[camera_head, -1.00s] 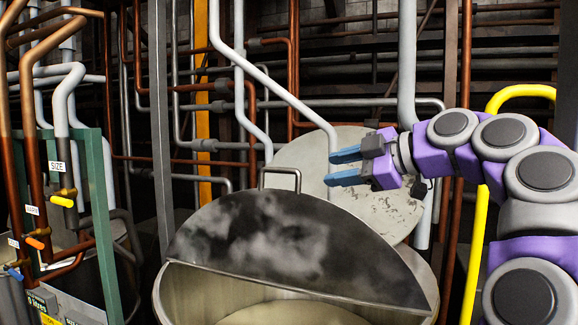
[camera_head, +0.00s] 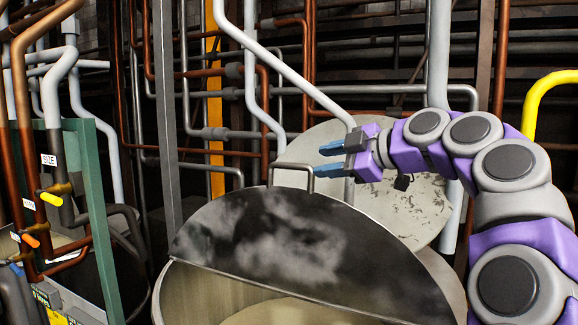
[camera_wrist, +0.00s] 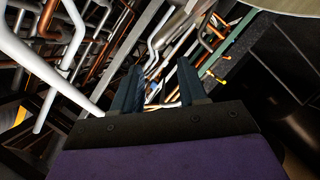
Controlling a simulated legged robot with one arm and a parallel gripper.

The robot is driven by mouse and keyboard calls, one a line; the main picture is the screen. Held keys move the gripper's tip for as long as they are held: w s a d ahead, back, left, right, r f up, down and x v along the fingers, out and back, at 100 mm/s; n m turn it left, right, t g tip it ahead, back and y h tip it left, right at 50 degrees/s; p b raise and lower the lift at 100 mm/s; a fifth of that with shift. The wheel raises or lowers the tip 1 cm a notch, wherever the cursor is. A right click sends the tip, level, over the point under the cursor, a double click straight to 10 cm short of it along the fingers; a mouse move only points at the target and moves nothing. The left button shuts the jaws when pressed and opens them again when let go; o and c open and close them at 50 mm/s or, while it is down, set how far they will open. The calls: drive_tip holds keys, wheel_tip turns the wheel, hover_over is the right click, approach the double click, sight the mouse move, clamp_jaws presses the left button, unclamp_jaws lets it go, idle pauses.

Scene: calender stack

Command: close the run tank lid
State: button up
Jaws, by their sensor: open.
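The run tank (camera_head: 200,290) stands in front of me, a round pale metal vessel. Its front part is open and shows the inside. A dark, cloudy-sheened half-round lid panel (camera_head: 300,250) covers the far part and looks raised along its curved edge; its exact tilt is hard to tell. A bent bar handle (camera_head: 292,165) stands at the panel's far edge. My gripper (camera_head: 323,160) is open and empty, its blue fingers pointing left, close to the handle's right end. I cannot tell whether they touch. The wrist view shows both fingers (camera_wrist: 155,85) apart with nothing held.
A pale scratched metal disc (camera_head: 420,205) stands behind the gripper. Grey and copper pipes fill the back. A green frame (camera_head: 95,220) with labelled valves (camera_head: 50,198) stands at the left. A yellow rail (camera_head: 545,95) is at the right.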

sight(297, 166)
drive_tip(key=p+x, duration=0.2)
drive_tip(key=x, duration=0.9)
drive_tip(key=shift+c, duration=0.4)
clamp_jaws()
